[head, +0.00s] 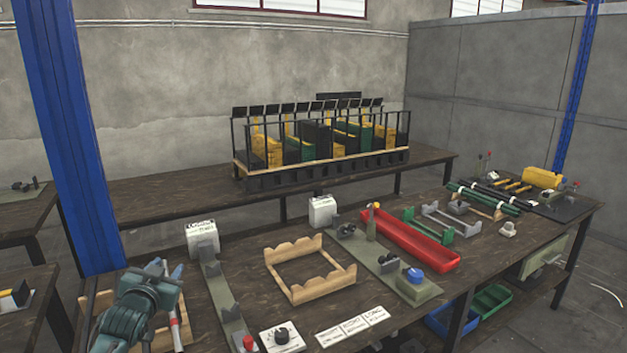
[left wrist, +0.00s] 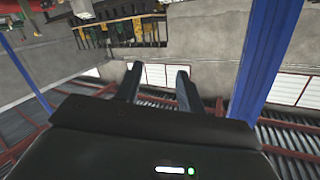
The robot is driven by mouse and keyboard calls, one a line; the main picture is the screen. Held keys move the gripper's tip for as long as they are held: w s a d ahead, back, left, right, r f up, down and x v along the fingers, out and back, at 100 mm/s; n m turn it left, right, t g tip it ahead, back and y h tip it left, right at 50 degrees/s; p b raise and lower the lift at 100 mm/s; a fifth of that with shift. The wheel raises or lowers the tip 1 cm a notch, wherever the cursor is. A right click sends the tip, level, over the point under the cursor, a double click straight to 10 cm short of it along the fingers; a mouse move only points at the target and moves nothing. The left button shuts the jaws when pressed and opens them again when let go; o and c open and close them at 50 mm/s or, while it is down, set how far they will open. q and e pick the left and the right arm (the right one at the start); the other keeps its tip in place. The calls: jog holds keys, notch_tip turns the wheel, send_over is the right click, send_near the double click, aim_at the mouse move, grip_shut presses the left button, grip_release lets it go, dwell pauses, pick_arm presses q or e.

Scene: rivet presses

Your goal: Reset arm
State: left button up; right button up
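My left gripper (head: 166,268) shows at the lower left of the head view, above the left end of the near table (head: 245,260). Its two fingers point up and away from me. In the left wrist view the fingers (left wrist: 160,85) stand apart with an empty gap between them, and the view looks toward the wall, windows and roof. My left gripper is open and holds nothing. My right gripper is in neither view.
A wooden cradle frame (head: 318,290), a grey-green press fixture (head: 385,262), a red tray (head: 410,240) and white labelled boxes (head: 202,238) stand on the near table. A blue post (head: 75,140) rises close behind my left gripper. A rack of coloured bins (head: 320,145) stands on the back table.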

pick_arm(q)
jog(key=s+d+f+g+h, duration=0.2)
jog(key=s+d+f, duration=0.4)
jog(key=s+f, duration=0.4)
jog(key=s+d+f+g+h, duration=0.1)
jog(key=s+d+f, duration=0.2)
jog(key=s, duration=0.6)
jog(key=s+d+f+g, duration=0.1)
jog(key=s+d+f, duration=0.3)
jog(key=s, duration=0.5)
jog(key=s+d+f+g+h, duration=0.1)
jog(key=s+d+f, duration=0.3)
jog(key=s, duration=0.5)
jog(key=shift+d+g+h, duration=0.3)
jog(key=shift+d+g, duration=0.1)
jog(key=shift+d, duration=0.5)
